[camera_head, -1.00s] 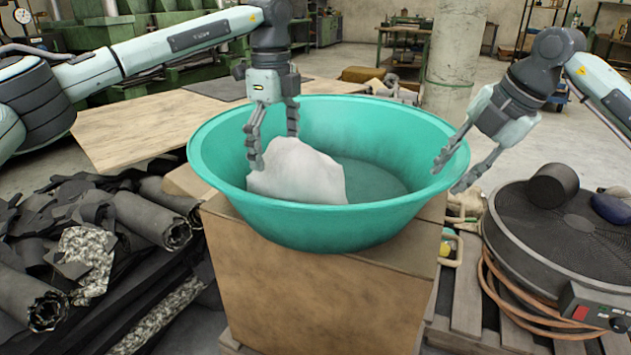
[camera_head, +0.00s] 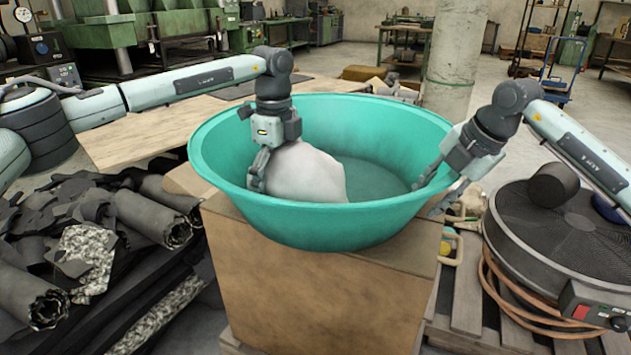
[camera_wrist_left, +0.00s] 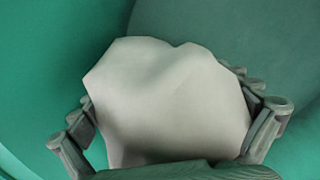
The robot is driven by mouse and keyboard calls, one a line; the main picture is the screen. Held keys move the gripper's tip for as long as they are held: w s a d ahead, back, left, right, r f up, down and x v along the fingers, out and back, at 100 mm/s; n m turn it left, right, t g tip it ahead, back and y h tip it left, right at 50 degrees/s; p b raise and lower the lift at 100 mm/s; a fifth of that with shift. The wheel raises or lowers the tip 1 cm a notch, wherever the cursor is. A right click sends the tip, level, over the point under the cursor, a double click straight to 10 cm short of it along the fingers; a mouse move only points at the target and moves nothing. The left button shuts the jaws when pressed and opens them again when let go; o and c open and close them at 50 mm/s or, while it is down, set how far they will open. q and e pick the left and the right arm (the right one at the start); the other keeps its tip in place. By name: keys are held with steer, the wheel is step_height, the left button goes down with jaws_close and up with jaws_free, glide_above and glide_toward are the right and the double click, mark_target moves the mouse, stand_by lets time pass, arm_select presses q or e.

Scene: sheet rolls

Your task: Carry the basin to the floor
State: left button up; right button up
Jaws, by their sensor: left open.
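The teal basin (camera_head: 330,228) stands upright on a cardboard box (camera_head: 315,290). A whitish lump (camera_head: 308,176) lies inside it, left of the middle. My left gripper (camera_head: 262,178) is down inside the basin at the lump's left side, with its far finger hidden. In the left wrist view its open fingers (camera_wrist_left: 168,124) stand on either side of the lump (camera_wrist_left: 170,95); I cannot tell whether they touch it. My right gripper (camera_head: 426,200) is open at the basin's right rim, one finger inside and one outside. Contact with the rim is unclear.
Dark rolls and scraps (camera_head: 110,225) lie at the left. A round dark-topped machine (camera_head: 550,240) with an orange hose stands on a pallet at the right. A concrete column (camera_head: 455,60) rises behind. Floor shows open between the column and the right-hand machine.

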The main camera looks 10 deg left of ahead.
mark_target(276, 154)
arm_select(q)
steer(key=c, duration=0.7)
arm_select(e)
steer(key=c, duration=0.7)
arm_select(q)
steer(key=shift+f, duration=0.1)
steer(key=c, duration=1)
arm_select(e)
steer(key=shift+r, duration=0.25)
